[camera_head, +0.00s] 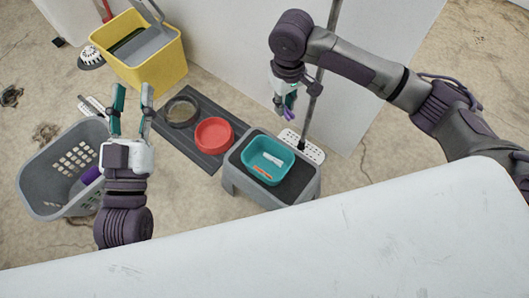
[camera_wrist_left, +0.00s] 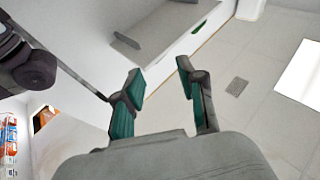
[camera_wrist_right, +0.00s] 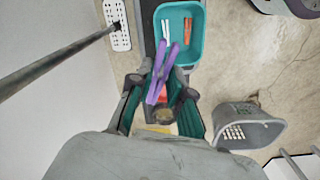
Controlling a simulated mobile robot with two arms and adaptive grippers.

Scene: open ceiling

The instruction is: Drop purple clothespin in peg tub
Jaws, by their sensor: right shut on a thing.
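The purple clothespin (camera_wrist_right: 163,77) is held between the fingers of my right gripper (camera_wrist_right: 160,100), which is shut on it. In the head view the clothespin (camera_head: 289,115) hangs under my right gripper (camera_head: 285,102), above and behind the tub. The teal peg tub (camera_head: 250,163) sits on a grey step stool with a white and an orange clothespin inside. In the right wrist view the tub (camera_wrist_right: 196,50) lies beyond the fingertips. My left gripper (camera_head: 131,98) is open and empty, raised over the floor near the laundry basket; its fingers (camera_wrist_left: 160,85) stand apart in the left wrist view.
The stool (camera_head: 228,184) stands beside a dark mat (camera_head: 207,161) with a red bowl (camera_head: 214,134) and a metal bowl (camera_head: 181,111). A grey basket (camera_head: 52,171) and a yellow bin (camera_head: 157,73) are at left. A mop pole (camera_head: 321,80) rises behind the stool. A white surface fills the front.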

